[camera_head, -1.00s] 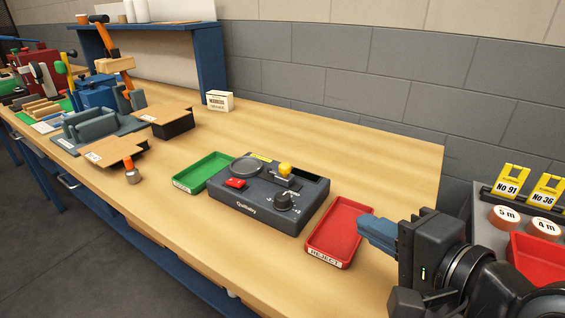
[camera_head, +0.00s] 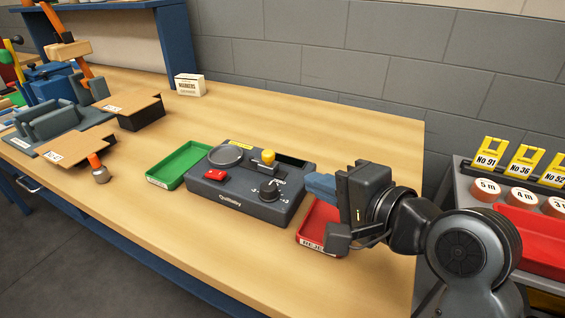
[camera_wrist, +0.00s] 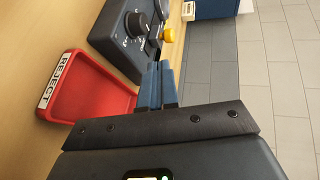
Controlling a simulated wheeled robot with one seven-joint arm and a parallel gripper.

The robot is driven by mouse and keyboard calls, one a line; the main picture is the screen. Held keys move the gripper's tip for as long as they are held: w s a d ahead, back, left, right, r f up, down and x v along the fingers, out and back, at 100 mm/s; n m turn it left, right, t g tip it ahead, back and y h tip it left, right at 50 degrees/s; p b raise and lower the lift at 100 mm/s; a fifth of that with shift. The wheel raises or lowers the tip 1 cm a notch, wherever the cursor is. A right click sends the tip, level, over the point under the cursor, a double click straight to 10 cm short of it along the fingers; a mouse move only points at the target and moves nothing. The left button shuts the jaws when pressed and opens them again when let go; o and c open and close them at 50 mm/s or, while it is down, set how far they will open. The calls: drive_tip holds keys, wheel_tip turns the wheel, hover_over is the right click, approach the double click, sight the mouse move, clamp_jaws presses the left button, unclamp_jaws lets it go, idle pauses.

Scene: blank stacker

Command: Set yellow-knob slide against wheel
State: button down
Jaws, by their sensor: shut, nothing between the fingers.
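The yellow-knob slide (camera_head: 268,157) stands on the top of the dark grey device (camera_head: 240,201), toward its back right. In the wrist view its yellow knob (camera_wrist: 168,35) shows just past my fingertips. A black dial (camera_head: 269,190) sits in front of the slide, and a round grey disc (camera_head: 226,156) lies at the device's back left. I cannot tell which of these is the wheel. My gripper (camera_head: 308,184) is shut and empty at the device's right side, with its blue fingers pointing left toward the slide. It also shows in the wrist view (camera_wrist: 158,68).
A red reject tray (camera_head: 318,235) lies right of the device, partly under my gripper. A green tray (camera_head: 181,163) lies to its left. A red button (camera_head: 215,175) is on the device. A markers box (camera_head: 190,84) stands at the back. The table behind the device is clear.

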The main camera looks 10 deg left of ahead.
sight(265, 159)
drive_tip(key=x, duration=0.6)
drive_tip(key=r+x, duration=0.1)
drive_tip(key=x, duration=0.2)
drive_tip(key=shift+w+a, duration=0.3)
drive_tip(key=shift+w+a+p, duration=0.3)
drive_tip(key=shift+a, duration=0.5)
drive_tip(key=shift+w+a+p, duration=0.3)
drive_tip(key=shift+a, duration=0.55)
